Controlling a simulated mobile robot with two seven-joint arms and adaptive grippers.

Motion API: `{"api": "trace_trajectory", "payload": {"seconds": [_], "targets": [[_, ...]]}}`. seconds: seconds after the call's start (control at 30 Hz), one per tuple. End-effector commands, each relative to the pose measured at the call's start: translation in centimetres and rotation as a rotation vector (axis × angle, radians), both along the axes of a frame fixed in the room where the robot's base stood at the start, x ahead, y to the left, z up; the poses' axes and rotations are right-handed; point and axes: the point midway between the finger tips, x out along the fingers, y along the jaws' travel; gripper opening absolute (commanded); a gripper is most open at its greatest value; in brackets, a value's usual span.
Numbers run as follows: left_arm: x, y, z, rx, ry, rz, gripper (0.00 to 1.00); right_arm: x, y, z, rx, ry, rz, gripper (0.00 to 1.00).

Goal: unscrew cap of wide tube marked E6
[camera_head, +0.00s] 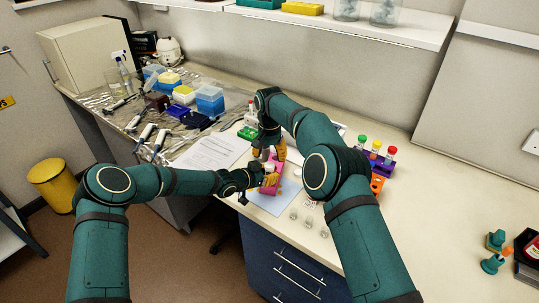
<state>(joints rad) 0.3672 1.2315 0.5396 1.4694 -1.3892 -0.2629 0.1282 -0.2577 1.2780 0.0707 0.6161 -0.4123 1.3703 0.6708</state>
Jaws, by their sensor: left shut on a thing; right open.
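A pink rack (276,187) stands on a pale blue mat (262,203) near the bench's front edge. My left gripper (270,180) reaches in from the left at the rack and is shut on a wide tube, mostly hidden by the fingers. A pale top (269,168) shows just above the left fingers. My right gripper (273,152) points down above the rack, just behind the left one, with its orange fingers open. The marking E6 cannot be read at this size.
Coloured-cap tubes stand in a purple rack (388,165) at right, by an orange rack (377,184). A green rack (247,132) is behind. Papers (210,151) lie left; small clear dishes (307,219) sit in front. Pipettes and boxes crowd the back left. The right bench is mostly clear.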

Motion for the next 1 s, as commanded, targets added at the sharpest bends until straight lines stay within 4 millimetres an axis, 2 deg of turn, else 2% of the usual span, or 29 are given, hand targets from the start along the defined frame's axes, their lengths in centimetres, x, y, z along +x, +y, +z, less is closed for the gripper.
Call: {"api": "trace_trajectory", "payload": {"seconds": [0.17, 0.27, 0.4, 0.6, 0.8, 1.0], "targets": [[0.0, 0.0, -0.1, 0.000, 0.002, -0.001, 0.00, -0.2, -0.2, 0.1, -0.012, 0.013, -0.230, 0.61], [0.0, 0.0, -0.1, 0.000, 0.002, -0.001, 0.00, -0.3, -0.3, 0.5, -0.019, 0.019, -0.432, 0.61], [0.0, 0.0, -0.1, 0.001, 0.002, -0.001, 0.00, -0.2, -0.3, 1.4, -0.020, 0.013, -0.712, 0.61], [0.0, 0.0, -0.1, 0.001, 0.002, -0.001, 0.00, 0.0, -0.1, 2.8, -0.010, 0.003, -1.005, 0.61], [0.0, 0.0, -0.1, 0.001, 0.002, 0.000, 0.00, 0.1, 0.0, 3.2, 0.000, -0.001, -1.127, 0.61], [0.0, 0.0, -0.1, 0.001, 0.002, 0.000, 0.00, 0.0, 0.0, 1.1, -0.001, 0.000, -1.136, 0.61]]}}
